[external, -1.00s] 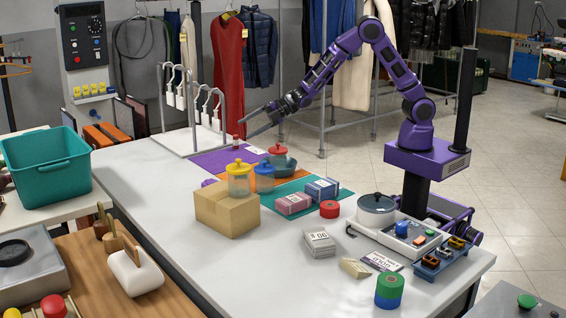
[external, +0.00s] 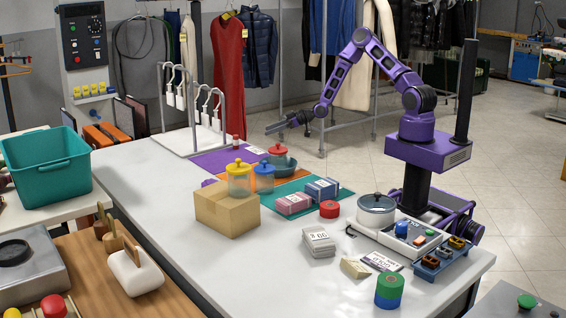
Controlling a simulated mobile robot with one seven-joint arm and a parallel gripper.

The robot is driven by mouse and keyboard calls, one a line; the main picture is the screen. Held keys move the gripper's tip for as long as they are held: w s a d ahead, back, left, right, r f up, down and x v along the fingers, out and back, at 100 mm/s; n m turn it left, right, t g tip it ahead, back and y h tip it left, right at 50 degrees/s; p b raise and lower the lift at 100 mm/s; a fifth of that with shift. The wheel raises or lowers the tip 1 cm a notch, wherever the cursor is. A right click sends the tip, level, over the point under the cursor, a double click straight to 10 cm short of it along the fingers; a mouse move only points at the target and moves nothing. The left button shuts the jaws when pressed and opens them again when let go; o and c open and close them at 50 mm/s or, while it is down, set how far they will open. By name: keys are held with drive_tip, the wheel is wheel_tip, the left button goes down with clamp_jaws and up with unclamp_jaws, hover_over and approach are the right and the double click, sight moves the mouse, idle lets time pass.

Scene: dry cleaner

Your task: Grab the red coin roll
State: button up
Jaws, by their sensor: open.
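A small upright red cylinder with a pale band (external: 236,141), which looks like the red coin roll, stands at the back edge of the purple mat (external: 208,161). My gripper (external: 268,129) is open and empty. In the picture it is to the right of the cylinder and a little higher, with its fingers pointing left. It is apart from the cylinder and appears raised above the table's back edge.
A jar with a red lid (external: 277,155) stands below my gripper in the picture. Yellow-lidded (external: 239,180) and blue-lidded (external: 264,178) jars stand nearer, by a cardboard box (external: 226,210). A white hanger rack (external: 194,120) stands left of the cylinder. A flat red roll (external: 329,209) lies further right.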

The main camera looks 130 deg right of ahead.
approach(236, 149)
drive_tip(key=w+d, duration=0.3)
drive_tip(key=shift+d+r, duration=0.1)
drive_tip(key=shift+d, duration=0.2)
drive_tip(key=shift+d+x, duration=0.2)
drive_tip(key=shift+x, duration=2.45)
drive_tip(key=shift+s, duration=0.2)
clamp_jaws()
